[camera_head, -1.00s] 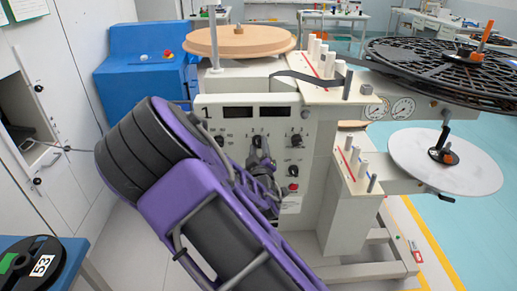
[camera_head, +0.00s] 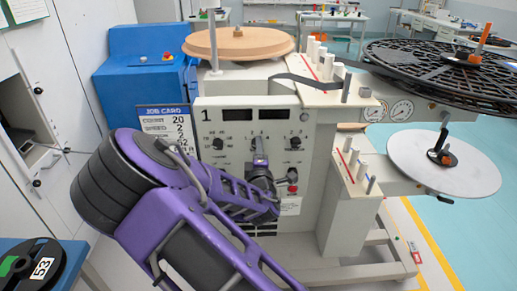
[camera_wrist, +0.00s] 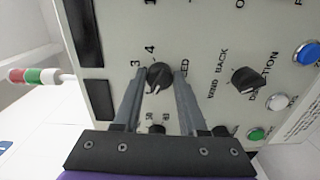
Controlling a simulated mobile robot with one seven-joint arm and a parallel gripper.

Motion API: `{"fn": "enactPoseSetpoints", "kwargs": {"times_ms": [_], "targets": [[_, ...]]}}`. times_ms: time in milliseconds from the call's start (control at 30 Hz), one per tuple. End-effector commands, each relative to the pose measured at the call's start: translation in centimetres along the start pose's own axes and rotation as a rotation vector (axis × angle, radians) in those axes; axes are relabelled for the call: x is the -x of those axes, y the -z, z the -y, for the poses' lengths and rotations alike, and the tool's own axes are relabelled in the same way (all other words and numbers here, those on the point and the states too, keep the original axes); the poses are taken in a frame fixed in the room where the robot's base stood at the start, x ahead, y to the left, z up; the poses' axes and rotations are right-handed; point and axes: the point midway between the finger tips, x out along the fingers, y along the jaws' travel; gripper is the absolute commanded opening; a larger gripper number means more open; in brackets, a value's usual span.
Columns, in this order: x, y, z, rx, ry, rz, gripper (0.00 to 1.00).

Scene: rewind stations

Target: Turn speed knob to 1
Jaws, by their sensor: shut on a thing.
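The speed knob (camera_wrist: 158,76) is a round black knob with a light pointer line towards the lower edge of the wrist view. The printed 3 and 4 show at its upper left. Part of its label is hidden by a finger, and I cannot read which number the pointer meets. My gripper (camera_wrist: 161,78) has one finger on each side of the knob and is shut on it. In the head view my gripper (camera_head: 258,146) reaches the middle of the station's panel (camera_head: 225,112) and covers most of this knob.
The direction knob (camera_wrist: 247,80) is close beside it, with blue (camera_wrist: 306,53), white and green buttons further on. A red button (camera_head: 293,176) sits lower on the panel. A job card (camera_head: 165,120) stands left of the panel. A black reel (camera_head: 440,70) overhangs at right.

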Motion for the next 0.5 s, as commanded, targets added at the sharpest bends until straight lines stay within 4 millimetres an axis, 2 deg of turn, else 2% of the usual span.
{"fn": "enactPoseSetpoints", "kwargs": {"times_ms": [500], "targets": [[-0.11,0.03,-0.23,0.066,-0.005,-0.001,0.0]]}}
